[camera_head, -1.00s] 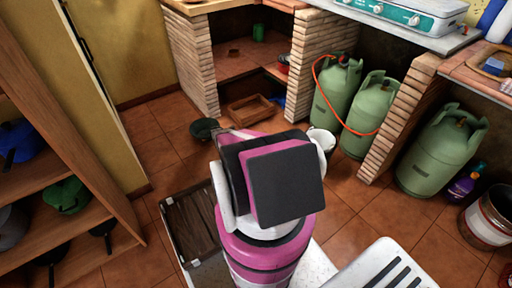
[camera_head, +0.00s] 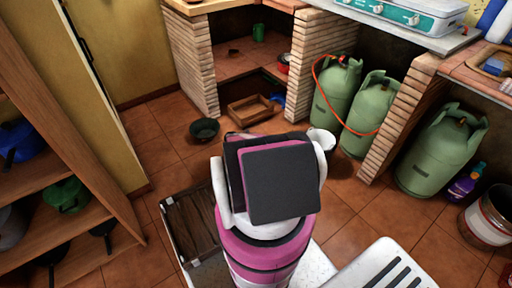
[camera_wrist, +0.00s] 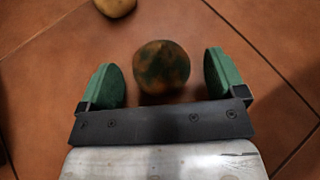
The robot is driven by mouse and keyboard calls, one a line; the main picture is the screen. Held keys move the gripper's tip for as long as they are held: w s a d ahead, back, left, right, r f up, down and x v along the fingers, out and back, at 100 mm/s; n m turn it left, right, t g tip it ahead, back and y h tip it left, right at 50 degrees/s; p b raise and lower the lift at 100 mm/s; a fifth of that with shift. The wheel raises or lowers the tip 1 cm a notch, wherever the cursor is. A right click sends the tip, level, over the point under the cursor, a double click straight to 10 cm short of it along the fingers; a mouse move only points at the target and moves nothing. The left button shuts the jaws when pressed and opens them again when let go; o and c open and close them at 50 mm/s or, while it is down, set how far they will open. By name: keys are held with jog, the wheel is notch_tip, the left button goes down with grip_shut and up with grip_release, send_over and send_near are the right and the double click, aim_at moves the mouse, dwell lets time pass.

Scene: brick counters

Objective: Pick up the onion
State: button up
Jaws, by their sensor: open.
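In the wrist view, a round brownish-orange thing with dark greenish patches (camera_wrist: 161,67) lies on the tiled floor. It looks like the onion, but I cannot be sure. My gripper (camera_wrist: 165,80) is open, with one green-padded finger on each side of it and a gap on both sides. A second, yellowish round thing (camera_wrist: 116,6) is cut off at the top edge, farther away. In the head view, my arm hides the gripper and both round things.
On the floor stand a dark bowl (camera_head: 204,129), a wooden crate (camera_head: 250,109) and a white bucket (camera_head: 321,139). Green gas cylinders (camera_head: 368,114) stand under the counter at right. Wooden shelves (camera_head: 112,205) are at left. Tiled floor is open between them.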

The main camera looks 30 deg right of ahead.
jog(key=shift+s+d+f, duration=0.15)
jog(key=shift+s+d, duration=0.05)
jog(key=shift+d, duration=0.15)
jog(key=c, duration=1)
jog(key=shift+c, duration=0.2)
jog(key=shift+r, duration=0.2)
